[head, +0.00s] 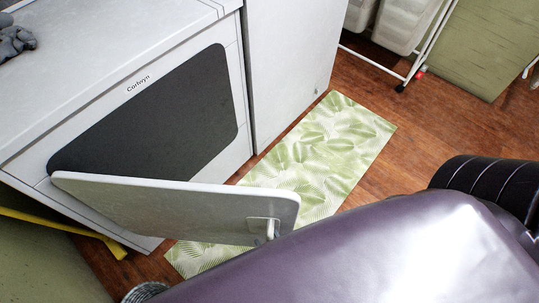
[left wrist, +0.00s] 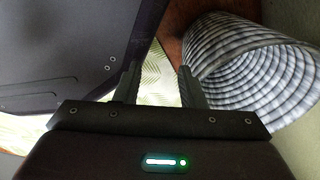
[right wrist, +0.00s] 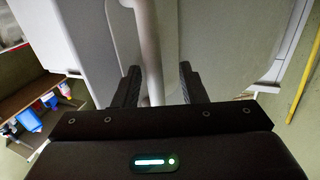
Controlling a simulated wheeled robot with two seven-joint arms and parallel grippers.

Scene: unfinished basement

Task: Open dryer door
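The white dryer (head: 190,38) stands at the upper left in the head view, with a dark front area (head: 150,120) under its label. Its white door (head: 160,205) stands swung out from the front, its left end near the dryer. A pale handle (head: 271,229) is at the door's right end. In the right wrist view my right gripper (right wrist: 158,84) is open, with a white bar (right wrist: 148,45), apparently the handle, between its fingers, nearer the left one. My left gripper (left wrist: 158,84) is open and empty in its wrist view. Neither pair of fingertips shows clearly in the head view.
A green leaf-pattern mat (head: 325,145) lies on the wood floor before the machines. A white appliance (head: 290,60) adjoins the dryer. A wheeled rack (head: 405,30) stands behind. A striped round object (left wrist: 255,70) is close right of my left gripper. A yellow bar (head: 60,228) lies left of the door.

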